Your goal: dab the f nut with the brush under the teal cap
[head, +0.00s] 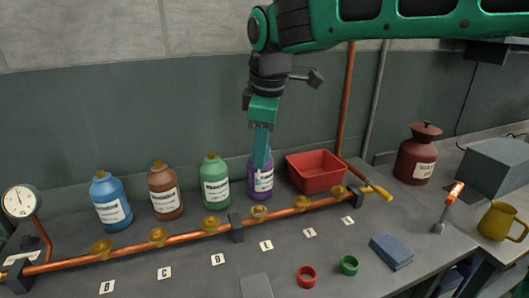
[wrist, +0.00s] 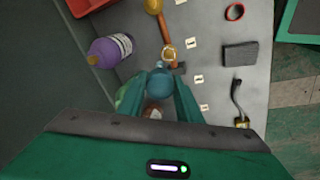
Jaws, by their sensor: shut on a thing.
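My gripper (head: 261,163) is shut on a round teal cap (wrist: 160,82), which shows between the fingers in the wrist view. The gripper points down in front of the purple bottle (head: 266,182). The brush below the cap is hidden from the wrist camera and cannot be made out in the head view. Several brass nuts sit along the copper pipe (head: 188,236), one of them (head: 259,211) paler and below my gripper. That paler nut also shows just beyond the cap in the wrist view (wrist: 168,53). Lettered cards lie before the nuts; I cannot read which is F.
Blue (head: 112,205), brown (head: 165,195) and green (head: 214,184) bottles stand behind the pipe. A red bin (head: 316,170) is right of the purple bottle. Red (head: 307,277) and green (head: 349,265) rings and a blue-grey block (head: 392,251) lie in front. A gauge (head: 20,201) stands far left.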

